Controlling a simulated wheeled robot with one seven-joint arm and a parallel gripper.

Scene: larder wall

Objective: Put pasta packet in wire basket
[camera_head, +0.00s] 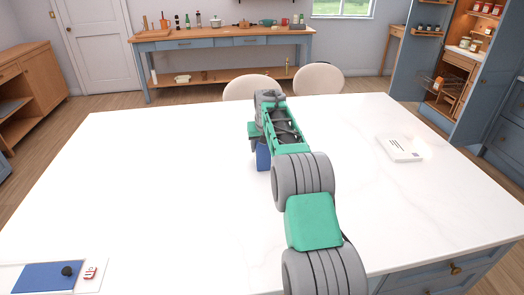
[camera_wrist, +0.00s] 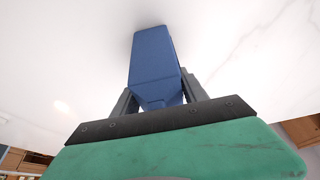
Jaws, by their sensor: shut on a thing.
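A plain blue packet, taken to be the pasta packet (camera_head: 263,157), is below my gripper over the middle of the white table. It also shows in the wrist view (camera_wrist: 153,55), between the two dark fingers. My gripper (camera_wrist: 158,92) is shut on its near end. I cannot tell whether the packet touches the table. A wire basket (camera_head: 428,79) seems to sit on a shelf in the open blue larder at the right, small in view. An orange-brown item shows at or in it.
The white table (camera_head: 170,170) is mostly clear. A white box-like item (camera_head: 398,149) lies at its right. A blue mat (camera_head: 50,276) with a small dark object is at the front left. Two pale chairs (camera_head: 320,78) stand at the far edge. Larder shelves hold jars.

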